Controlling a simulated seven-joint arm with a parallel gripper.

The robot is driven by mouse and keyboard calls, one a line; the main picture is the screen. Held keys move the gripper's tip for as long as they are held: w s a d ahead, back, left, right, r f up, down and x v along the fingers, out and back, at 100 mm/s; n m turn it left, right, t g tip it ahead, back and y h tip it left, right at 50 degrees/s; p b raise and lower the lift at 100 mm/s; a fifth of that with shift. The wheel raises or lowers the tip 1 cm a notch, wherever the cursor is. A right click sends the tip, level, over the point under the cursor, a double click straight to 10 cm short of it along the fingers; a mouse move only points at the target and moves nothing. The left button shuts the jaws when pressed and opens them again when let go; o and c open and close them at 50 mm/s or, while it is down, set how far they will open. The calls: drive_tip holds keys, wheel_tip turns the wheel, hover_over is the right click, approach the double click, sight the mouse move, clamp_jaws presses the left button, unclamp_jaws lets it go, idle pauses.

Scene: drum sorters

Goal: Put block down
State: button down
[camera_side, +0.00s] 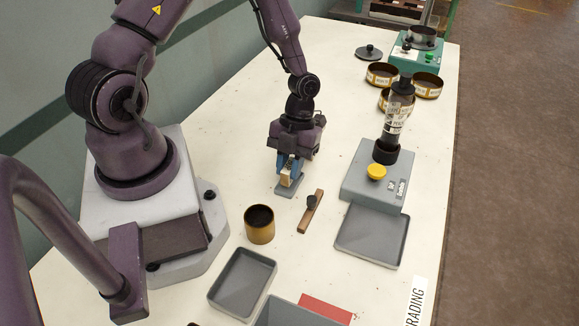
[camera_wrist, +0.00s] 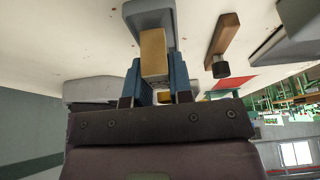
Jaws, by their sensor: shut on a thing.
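My gripper (camera_side: 290,166) is shut on a tan wooden block (camera_side: 286,179), with its blue fingers on either side of it. In the wrist view the block (camera_wrist: 153,52) stands between the two blue fingers (camera_wrist: 154,80).
A wooden bar with a dark knob (camera_side: 310,212) lies just right of the plate. A brass cup (camera_side: 260,224) and grey trays (camera_side: 242,282) stand in front. A grey machine with a yellow button (camera_side: 376,173) is at the right. Open table lies behind my gripper.

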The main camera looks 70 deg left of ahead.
drive_tip(key=shift+f, duration=0.35)
drive_tip(key=shift+f, duration=0.4)
drive_tip(key=c, duration=1)
unclamp_jaws()
drive_tip(key=v, duration=1.3)
wheel_tip(320, 180, up, 13)
drive_tip(key=n+t+y, duration=0.3)
drive_tip(key=n+y, duration=0.1)
drive_tip(key=n, duration=0.9)
hover_over(289, 163)
drive_tip(key=shift+s+d+r+n+t+h, duration=0.15)
drive_tip(key=shift+s+d+r+n+t, duration=0.5)
drive_tip(key=shift+s+r+n+t, duration=1.15)
drive_tip(key=shift+s+d+r+n+t+h, duration=0.15)
drive_tip(key=shift+s+d+r+n, duration=0.65)
drive_tip(key=shift+n, duration=2.05)
drive_tip(key=shift+s+d+r+n+t+h, duration=0.1)
drive_tip(key=shift+s+d+r+n+t, duration=0.35)
drive_tip(key=shift+s+r+n+t, duration=1.05)
